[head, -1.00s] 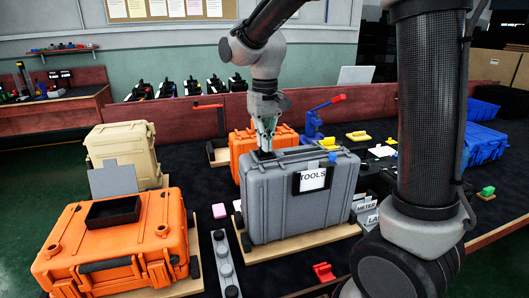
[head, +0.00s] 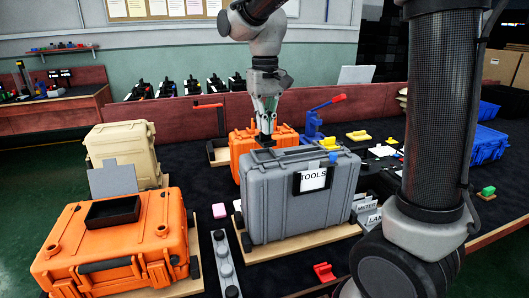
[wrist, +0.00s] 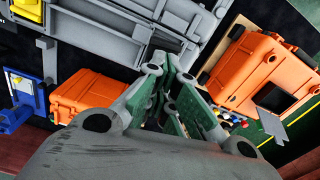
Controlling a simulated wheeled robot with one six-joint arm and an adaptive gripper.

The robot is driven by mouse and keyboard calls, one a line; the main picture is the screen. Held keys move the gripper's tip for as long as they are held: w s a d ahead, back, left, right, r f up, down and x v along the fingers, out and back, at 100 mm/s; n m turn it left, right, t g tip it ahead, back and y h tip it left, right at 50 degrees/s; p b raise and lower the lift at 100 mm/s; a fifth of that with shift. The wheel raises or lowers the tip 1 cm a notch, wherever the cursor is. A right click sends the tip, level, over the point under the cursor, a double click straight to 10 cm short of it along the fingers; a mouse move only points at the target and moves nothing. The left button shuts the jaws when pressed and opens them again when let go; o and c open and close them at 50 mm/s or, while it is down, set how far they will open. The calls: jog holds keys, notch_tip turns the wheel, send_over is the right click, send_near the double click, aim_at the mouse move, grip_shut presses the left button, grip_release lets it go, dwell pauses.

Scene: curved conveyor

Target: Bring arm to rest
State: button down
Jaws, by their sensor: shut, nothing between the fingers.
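My gripper (head: 266,138) hangs pointing down above the back edge of the grey case in the head view. Its fingers are drawn together with nothing held between them. In the wrist view the fingers (wrist: 172,122) also show close together. My arm rises from the gripper to the top edge of the head view.
An orange case (head: 120,240) with a black tray (head: 112,211) stands at front left, a beige case (head: 125,145) behind it. Another orange case (head: 248,146) is behind the grey one. A blue press with a red handle (head: 312,125) stands to the right. Dark table shows between them.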

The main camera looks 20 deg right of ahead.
jog(key=shift+r, duration=0.25)
jog(key=shift+f+n, duration=0.3)
jog(key=shift+f, duration=0.05)
jog(key=shift+s+d+f, duration=0.3)
jog(key=shift+s+f, duration=0.45)
jog(key=shift+f, duration=0.05)
jog(key=s+d, duration=0.2)
jog(key=s, duration=0.1)
jog(key=shift+f, duration=0.1)
jog(key=s+d+r+m+t, duration=0.1)
jog(key=s+d+t, duration=0.1)
jog(key=s+d, duration=0.4)
jog(key=s+d+r+m+t, duration=0.1)
jog(key=s+d+t, duration=0.1)
jog(key=s+d, duration=0.4)
jog(key=s, duration=0.5)
jog(key=shift+s, duration=0.25)
